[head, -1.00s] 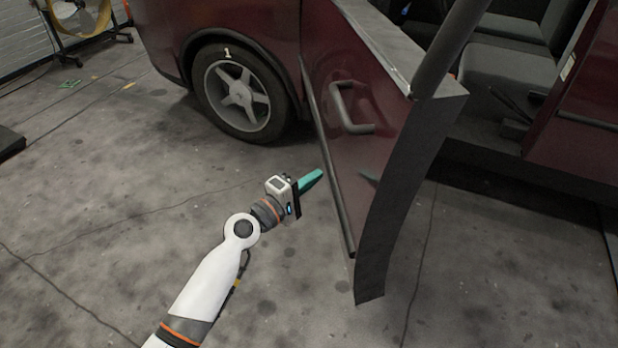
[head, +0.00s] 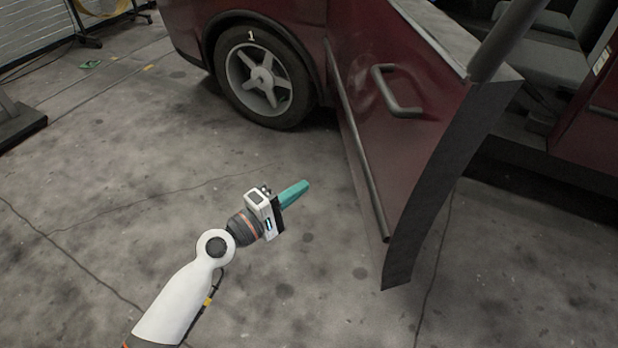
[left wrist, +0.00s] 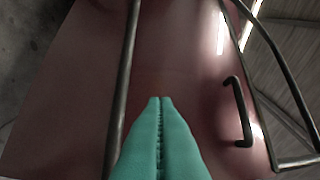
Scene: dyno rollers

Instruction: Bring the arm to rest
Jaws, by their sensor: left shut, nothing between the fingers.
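My left gripper (head: 304,187) reaches in from the lower left of the head view. Its teal fingers are shut with nothing between them. They point toward the open dark red car door (head: 385,150), with a gap of floor between. In the left wrist view the closed teal fingers (left wrist: 160,105) fill the lower middle. The red door (left wrist: 185,60) lies beyond them, with its dark handle (left wrist: 238,112) to the right. The handle also shows in the head view (head: 402,107). My right gripper is not in view.
The wheel (head: 262,80) marked 1 is at the top middle. A dark trim bar (head: 360,150) runs down the door. The door stands open beside the cabin with grey seats (head: 540,50). The concrete floor (head: 130,170) at left is clear. A dark stand base (head: 18,124) is at far left.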

